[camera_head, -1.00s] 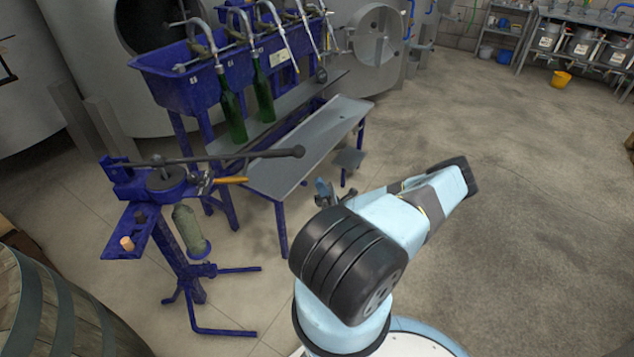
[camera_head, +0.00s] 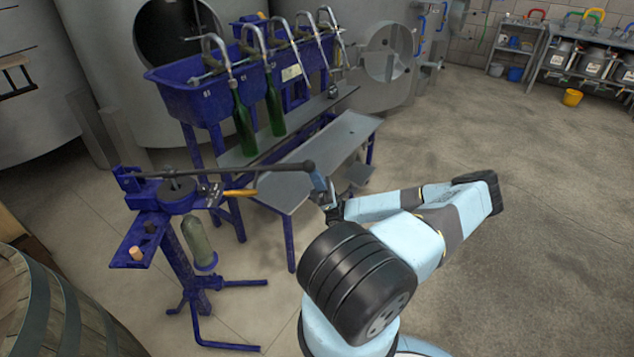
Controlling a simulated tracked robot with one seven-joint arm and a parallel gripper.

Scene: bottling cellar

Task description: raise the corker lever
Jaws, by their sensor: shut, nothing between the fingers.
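The corker is a blue floor stand with a long dark lever (camera_head: 265,168) that reaches out to the right, close to level, from its head (camera_head: 176,190). The lever ends in a thick dark grip. My gripper (camera_head: 318,183) is shut and empty at the lever's free end. Its fingers look to be touching or just below the grip; I cannot tell which. My forearm hides part of the hand.
A blue filler trough (camera_head: 190,95) with spouts and two green bottles (camera_head: 244,128) stands behind the corker. A grey bench (camera_head: 285,190) lies behind the lever. A wooden barrel (camera_head: 45,310) is at the lower left. The floor on the right is clear.

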